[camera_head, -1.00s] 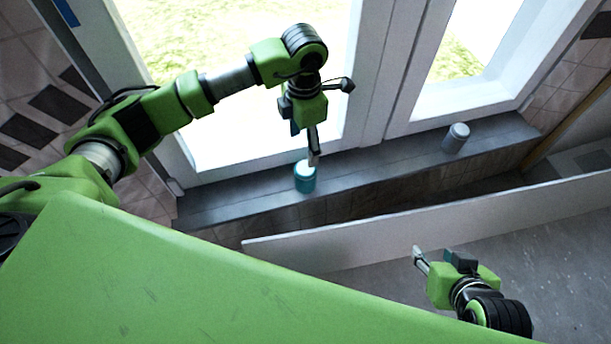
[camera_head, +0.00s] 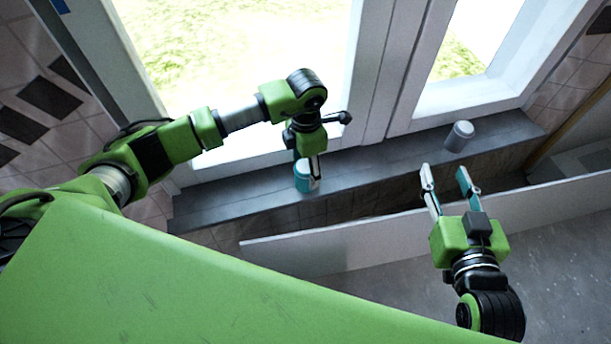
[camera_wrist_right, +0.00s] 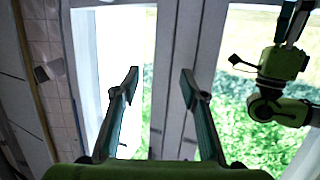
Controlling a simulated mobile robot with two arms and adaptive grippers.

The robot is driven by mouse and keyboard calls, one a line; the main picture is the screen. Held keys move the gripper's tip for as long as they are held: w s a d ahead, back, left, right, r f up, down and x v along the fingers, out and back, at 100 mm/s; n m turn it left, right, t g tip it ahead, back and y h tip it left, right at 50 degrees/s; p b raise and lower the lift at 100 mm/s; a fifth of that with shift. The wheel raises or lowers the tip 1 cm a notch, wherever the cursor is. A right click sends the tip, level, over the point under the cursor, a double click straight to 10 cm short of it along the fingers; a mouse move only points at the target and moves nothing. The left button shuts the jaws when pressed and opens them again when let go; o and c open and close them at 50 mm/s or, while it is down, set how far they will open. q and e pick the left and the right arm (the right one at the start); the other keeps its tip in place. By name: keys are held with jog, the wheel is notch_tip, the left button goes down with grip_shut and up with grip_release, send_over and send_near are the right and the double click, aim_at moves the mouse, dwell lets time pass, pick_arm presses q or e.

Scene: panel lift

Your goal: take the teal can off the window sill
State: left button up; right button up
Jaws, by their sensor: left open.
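The teal can (camera_head: 302,182) with its pale top stands upright on the grey window sill (camera_head: 230,203), below the large window pane. My left gripper (camera_head: 314,173) is open, pointing down, with its visible finger right at the can's right side. I cannot tell whether it touches the can, and the other finger is hidden. My right gripper (camera_head: 444,170) is open and empty, in front of the sill's right part and above the white panel. In the right wrist view its two fingers (camera_wrist_right: 160,80) are spread apart, and the left gripper's arm shows at the upper right.
A grey can (camera_head: 459,136) stands on the sill further right. A long white panel (camera_head: 350,245) runs in front of the sill, with a dark gap between. The white window frame (camera_head: 385,80) rises behind the sill. The sill between the two cans is clear.

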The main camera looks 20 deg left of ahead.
pick_arm(q)
jog(key=shift+f, duration=1.1)
jog(key=c, duration=1.4)
jog(key=shift+o, duration=0.2)
pick_arm(e)
jog(key=r, duration=0.1)
jog(key=r+t, duration=0.1)
jog(key=w+r, duration=0.1)
jog(key=shift+a+r+t+y, duration=0.3)
jog(key=shift+a+t, duration=0.05)
jog(key=shift+t, duration=0.05)
pick_arm(q)
jog(key=shift+r, duration=0.15)
